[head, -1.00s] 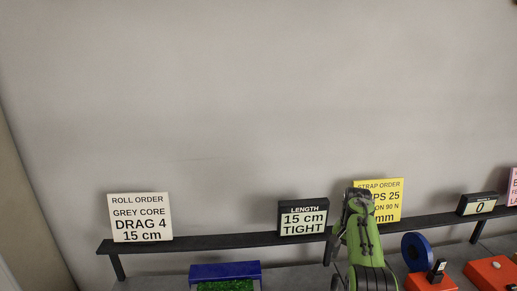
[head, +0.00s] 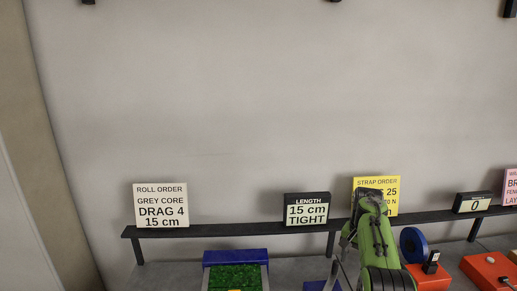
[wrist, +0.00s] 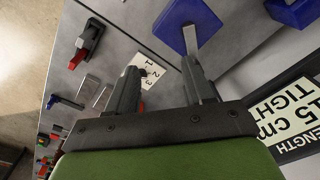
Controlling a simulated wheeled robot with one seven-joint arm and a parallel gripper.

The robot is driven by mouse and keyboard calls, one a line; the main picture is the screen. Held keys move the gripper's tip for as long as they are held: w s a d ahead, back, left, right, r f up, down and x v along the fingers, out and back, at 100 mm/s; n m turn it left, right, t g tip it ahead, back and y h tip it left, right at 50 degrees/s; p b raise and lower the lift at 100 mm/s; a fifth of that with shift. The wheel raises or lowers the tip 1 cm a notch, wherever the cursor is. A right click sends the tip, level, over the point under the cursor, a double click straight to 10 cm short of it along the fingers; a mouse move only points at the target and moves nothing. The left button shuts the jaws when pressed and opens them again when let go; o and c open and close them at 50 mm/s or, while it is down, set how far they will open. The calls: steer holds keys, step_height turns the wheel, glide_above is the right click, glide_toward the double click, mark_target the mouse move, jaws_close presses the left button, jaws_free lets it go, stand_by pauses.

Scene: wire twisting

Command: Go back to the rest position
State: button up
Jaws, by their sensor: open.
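My green arm (head: 376,250) rises at the lower right of the head view, in front of the yellow strap order card (head: 385,187). In the wrist view my gripper (wrist: 165,75) has its two grey fingers spread apart with nothing between them. Beyond the fingers is the grey bench top (wrist: 120,50). A white card numbered 1, 2, 3 (wrist: 143,75) lies past the left finger. A blue block with a metal strip (wrist: 185,25) lies past the right finger. The fingertips are hidden from the head view.
Below are a blue-framed green pad (head: 236,257), a blue disc (head: 413,245) and orange blocks (head: 490,270). The wall above is clear.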

steer(key=s+a+r+n+t+b, duration=0.15)
steer(key=s+a+r, duration=0.25)
steer(key=s+r, duration=0.45)
steer(key=s+a+r+n+t, duration=0.15)
steer(key=s+a+r, duration=0.25)
steer(key=s+r, duration=0.4)
steer(key=s+a+f+n+t, duration=0.1)
steer(key=s+a+f+n, duration=0.1)
steer(key=s, duration=0.9)
steer(key=s+a+f+n+t, duration=0.1)
steer(key=s+a+f+n, duration=0.1)
steer(key=s, duration=1)
step_height(320, 180, down, 2)
steer(key=shift+a+f+n+b, duration=0.2)
steer(key=shift+a+n+b, duration=0.15)
steer(key=shift+a, duration=0.2)
